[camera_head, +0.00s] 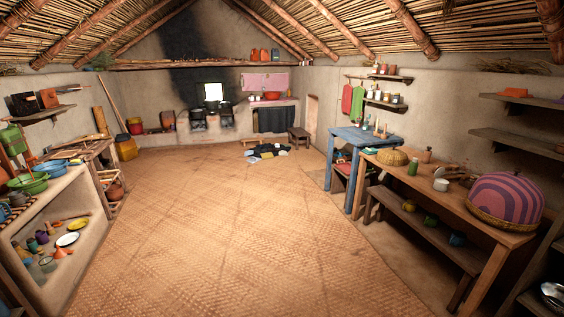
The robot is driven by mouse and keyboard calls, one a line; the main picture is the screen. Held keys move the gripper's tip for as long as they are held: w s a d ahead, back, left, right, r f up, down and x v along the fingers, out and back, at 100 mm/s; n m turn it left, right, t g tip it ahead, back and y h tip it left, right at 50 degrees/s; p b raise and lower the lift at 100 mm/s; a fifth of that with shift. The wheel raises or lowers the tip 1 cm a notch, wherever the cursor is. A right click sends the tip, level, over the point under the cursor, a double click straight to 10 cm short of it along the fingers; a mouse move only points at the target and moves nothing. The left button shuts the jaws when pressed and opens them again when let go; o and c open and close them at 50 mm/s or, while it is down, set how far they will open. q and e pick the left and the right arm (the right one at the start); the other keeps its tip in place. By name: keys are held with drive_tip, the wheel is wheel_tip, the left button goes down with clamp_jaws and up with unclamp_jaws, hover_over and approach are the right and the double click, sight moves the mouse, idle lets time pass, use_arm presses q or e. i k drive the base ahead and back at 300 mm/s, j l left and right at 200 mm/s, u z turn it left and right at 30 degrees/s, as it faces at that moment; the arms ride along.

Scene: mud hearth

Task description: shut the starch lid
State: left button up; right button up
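I cannot pick out a thing that is clearly the starch container or its lid from this distance. A round woven basket (391,158) with a domed top sits at the far end of the long wooden table (464,208) on the right. A large purple and red striped dome (506,196) rests on a woven tray at the table's near end. Small jars (396,99) stand on the right wall shelves, too small to tell whether their lids are open. Neither of my grippers is in view.
The woven mat floor (240,225) is wide and clear in the middle. A blue table (365,137) and a low bench (430,232) stand on the right. A mud shelf unit (62,220) with bowls and dishes lines the left. Dark cloths (268,151) lie on the floor at the back.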

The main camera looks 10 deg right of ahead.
sight(439, 172)
drive_tip(key=i+j+z, duration=0.2)
drive_tip(key=i, duration=0.6)
drive_tip(key=i+j+z, duration=0.1)
drive_tip(key=i+z, duration=0.25)
drive_tip(key=i+j+z, duration=0.2)
drive_tip(key=i+z, duration=0.15)
drive_tip(key=i+j+z, duration=0.2)
drive_tip(key=z, duration=0.15)
drive_tip(key=i+j+z, duration=0.5)
drive_tip(key=j+z, duration=0.15)
drive_tip(key=i+j+z, duration=0.15)
drive_tip(key=j+z, duration=0.65)
drive_tip(key=j, duration=0.25)
drive_tip(key=i+j+z, duration=0.1)
drive_tip(key=j, duration=0.25)
